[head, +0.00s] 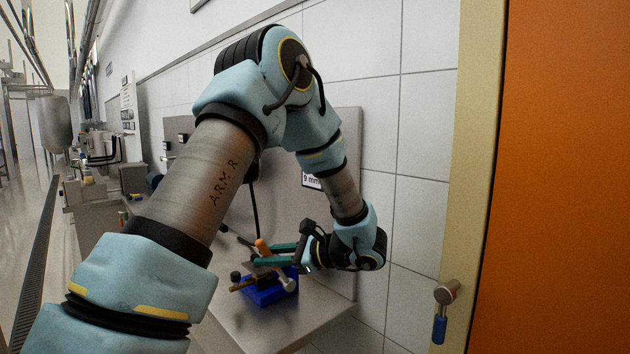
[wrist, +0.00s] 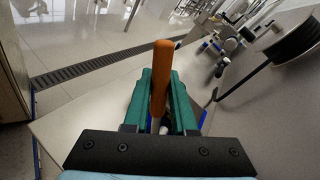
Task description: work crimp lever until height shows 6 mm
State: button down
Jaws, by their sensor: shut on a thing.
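The crimp lever's orange handle (head: 263,247) stands up from a device on a blue base (head: 270,293) on the grey bench. In the wrist view the orange handle (wrist: 161,75) rises between the green fingers. My gripper (head: 264,255) is shut on this handle. A brass-coloured rod and a dark knob (head: 236,276) show at the device's left side. A small white display (head: 311,181) on the back panel seems to read 9 mm, partly covered by my arm.
The grey bench (head: 255,330) is clear in front of the device. A tiled wall (head: 425,120) stands behind, and an orange door (head: 570,180) with a blue-gripped handle (head: 440,328) is at right. A thick black coil (wrist: 295,40) is near the wrist view's upper right.

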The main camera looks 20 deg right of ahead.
jog(key=a+f+n+h+b, duration=0.1)
jog(key=f+b, duration=0.1)
jog(key=b, duration=0.3)
jog(key=s+a+f+n+h+b, duration=0.1)
jog(key=a+f+n+h+b, duration=0.1)
jog(key=b, duration=0.3)
jog(key=s+a+f+n+h+b, duration=0.1)
jog(key=f+n+b, duration=0.1)
jog(key=b, duration=0.4)
jog(key=shift+a+f+t+h, duration=0.2)
jog(key=shift+f+t+h, duration=0.1)
jog(key=shift+f+h, duration=0.1)
jog(key=f+n+b, duration=0.1)
jog(key=b, duration=0.3)
jog(key=shift+s+a+f+h, duration=0.15)
jog(key=shift+a+f+h, duration=0.05)
jog(key=shift+h, duration=0.2)
jog(key=shift+b, duration=0.35)
